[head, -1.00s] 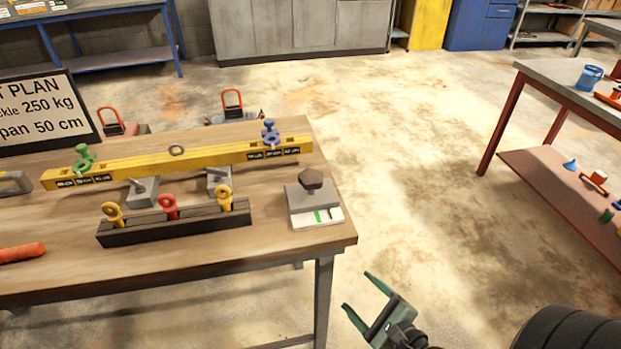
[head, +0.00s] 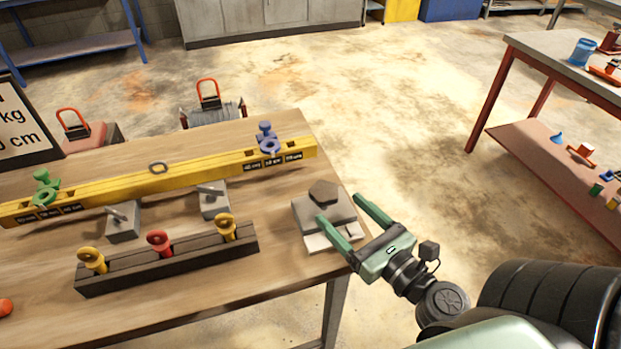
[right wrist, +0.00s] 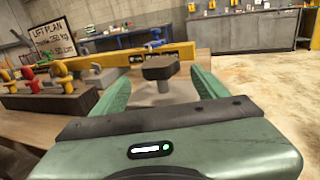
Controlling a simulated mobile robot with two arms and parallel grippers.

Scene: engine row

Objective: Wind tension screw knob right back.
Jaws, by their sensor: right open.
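The tension screw knob (head: 323,192) is a dark, many-sided knob on top of a grey block (head: 311,210) with a white plate (head: 322,242) at the table's right corner. My right gripper (head: 338,212) is open, its green fingers reaching in from the right at the block. In the right wrist view the knob (right wrist: 160,68) stands ahead, between the two fingers (right wrist: 162,85) in the picture; I cannot tell whether they touch it. The near finger hides part of the block and plate in the head view. My left gripper is not in view.
A yellow beam (head: 110,185) with green and blue shackles lies on two grey stands. A dark rack (head: 170,262) holds yellow and red eye bolts. A sign (head: 18,125) stands at left. The floor right of the table (head: 420,130) is clear, up to a red-framed bench (head: 487,125).

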